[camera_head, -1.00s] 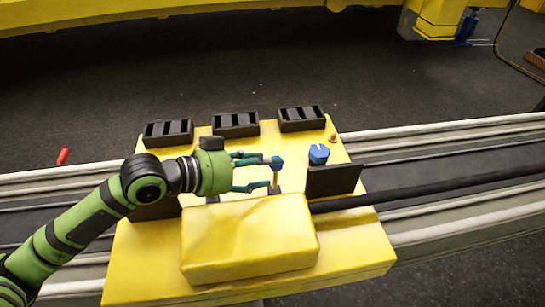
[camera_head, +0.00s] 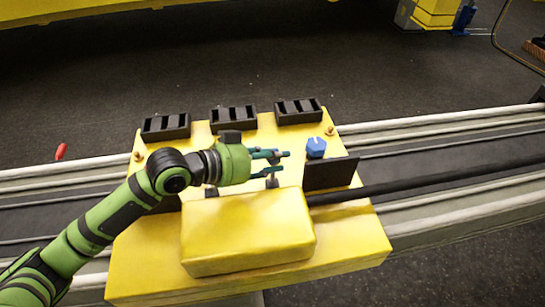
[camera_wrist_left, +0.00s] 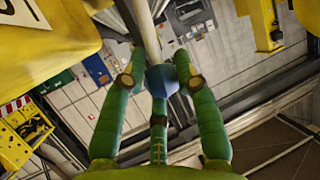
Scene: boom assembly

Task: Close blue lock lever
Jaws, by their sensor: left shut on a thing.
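The lock lever has a pale rod that shows in the left wrist view (camera_wrist_left: 150,35) and ends in a blue cap (camera_wrist_left: 161,80). My left gripper (camera_head: 277,163) is shut on the lever above the yellow carriage in the head view. In the left wrist view its green fingers (camera_wrist_left: 160,78) stand around the blue cap, one on each side and one below. In the head view the fingers hide most of the lever. My right gripper is in neither view.
A blue knob (camera_head: 316,148) sits just right of my fingers, beside an upright black plate (camera_head: 331,173). A raised yellow block (camera_head: 248,232) is in front. Several black slotted boxes (camera_head: 233,118) line the carriage's back edge. Pale rails (camera_head: 440,135) run past both sides.

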